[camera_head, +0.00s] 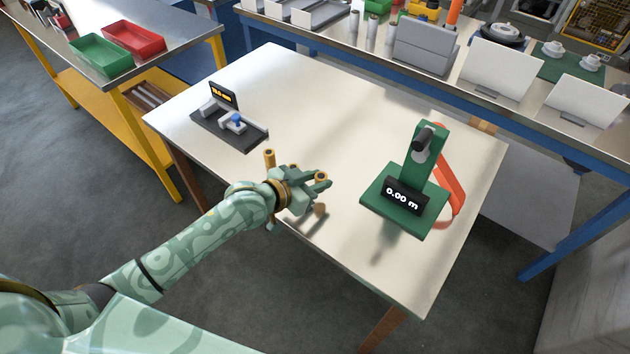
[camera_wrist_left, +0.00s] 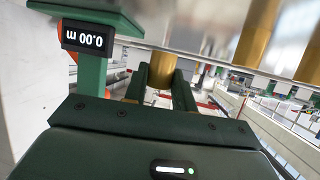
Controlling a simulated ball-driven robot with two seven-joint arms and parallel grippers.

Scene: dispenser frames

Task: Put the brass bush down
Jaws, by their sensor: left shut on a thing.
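My left gripper (camera_head: 318,182) is shut on a brass bush (camera_wrist_left: 162,70), above the near part of the white table (camera_head: 340,115). The wrist view, upside down here, shows the bush upright between the two dark fingers (camera_wrist_left: 160,92). In the head view the fingers partly hide the bush. I cannot tell whether its lower end touches the table. Another brass bush (camera_head: 269,158) stands upright on the table left of the gripper. A brass piece (camera_head: 320,208) shows just below the fingers. My right gripper is in neither view.
A green gauge stand (camera_head: 405,190) reading 0.00 stands right of the gripper, with an orange part behind it. A dark measuring device (camera_head: 230,125) with an orange display lies at the left. The table's middle and back are clear.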

